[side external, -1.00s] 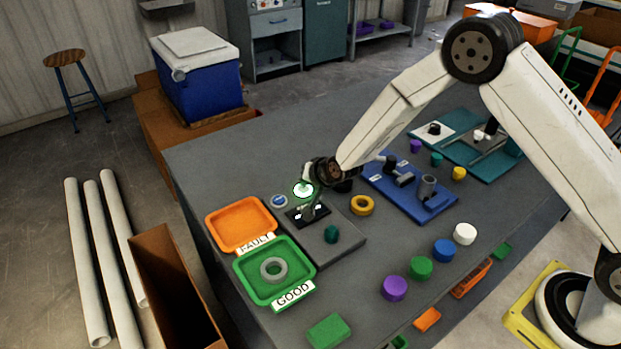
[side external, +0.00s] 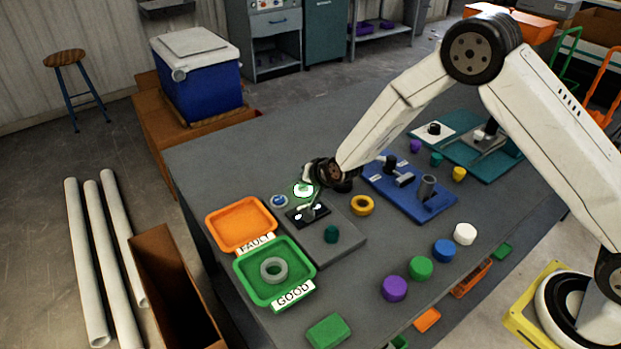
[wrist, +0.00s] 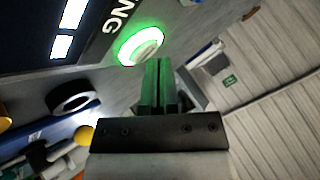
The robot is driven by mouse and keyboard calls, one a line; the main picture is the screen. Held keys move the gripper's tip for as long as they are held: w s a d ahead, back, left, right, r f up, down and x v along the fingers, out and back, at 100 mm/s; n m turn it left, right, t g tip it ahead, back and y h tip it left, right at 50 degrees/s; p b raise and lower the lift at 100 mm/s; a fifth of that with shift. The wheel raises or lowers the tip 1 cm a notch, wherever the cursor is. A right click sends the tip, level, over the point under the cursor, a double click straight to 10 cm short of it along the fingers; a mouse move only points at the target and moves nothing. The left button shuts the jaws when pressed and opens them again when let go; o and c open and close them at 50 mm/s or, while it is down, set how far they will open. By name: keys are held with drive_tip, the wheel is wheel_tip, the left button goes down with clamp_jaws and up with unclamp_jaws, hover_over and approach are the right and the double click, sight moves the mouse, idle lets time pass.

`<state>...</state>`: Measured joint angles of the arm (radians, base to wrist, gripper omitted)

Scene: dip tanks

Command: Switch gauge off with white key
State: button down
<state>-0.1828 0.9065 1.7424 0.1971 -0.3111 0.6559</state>
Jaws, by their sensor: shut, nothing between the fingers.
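The gauge is a grey block (side external: 338,250) with a black panel (side external: 308,214) carrying small lit white windows. The panel also shows in the wrist view (wrist: 40,30). Beside it, a round white key with a glowing green ring (side external: 303,191) is lit; it also shows in the wrist view (wrist: 140,46). My gripper (wrist: 160,64) is shut and empty, its fingers tinted green by the glow. Its tips are close to the white key; I cannot tell whether they touch. In the side view, the arm's end partly hides the fingers.
A blue round key (side external: 279,201) lies left of the lit one. An orange FAULTY tray (side external: 213,217) and a green GOOD tray (side external: 246,279) holding a grey ring stand to the left. A yellow ring (side external: 363,205) and a blue board (side external: 400,205) lie to the right.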

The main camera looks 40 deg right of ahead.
sight(305, 190)
drive_tip(key=shift+f, duration=0.35)
drive_tip(key=shift+r, duration=0.55)
idle(0.5)
drive_tip(key=shift+r, duration=2.9)
drive_tip(key=s+d+r+n+g, duration=0.1)
drive_tip(key=s+d+n+g, duration=0.1)
drive_tip(key=s, duration=0.7)
drive_tip(key=s+d+r+n+g, duration=0.2)
drive_tip(key=s+d+n, duration=0.1)
drive_tip(key=s, duration=0.7)
drive_tip(key=s+d+r+n+g+h, duration=0.1)
drive_tip(key=s+d, duration=0.3)
drive_tip(key=s, duration=0.6)
drive_tip(key=shift+d+r+n+g, duration=0.25)
drive_tip(key=shift+r+n+g, duration=0.25)
drive_tip(key=shift+n+g, duration=0.35)
drive_tip(key=shift+s, duration=0.1)
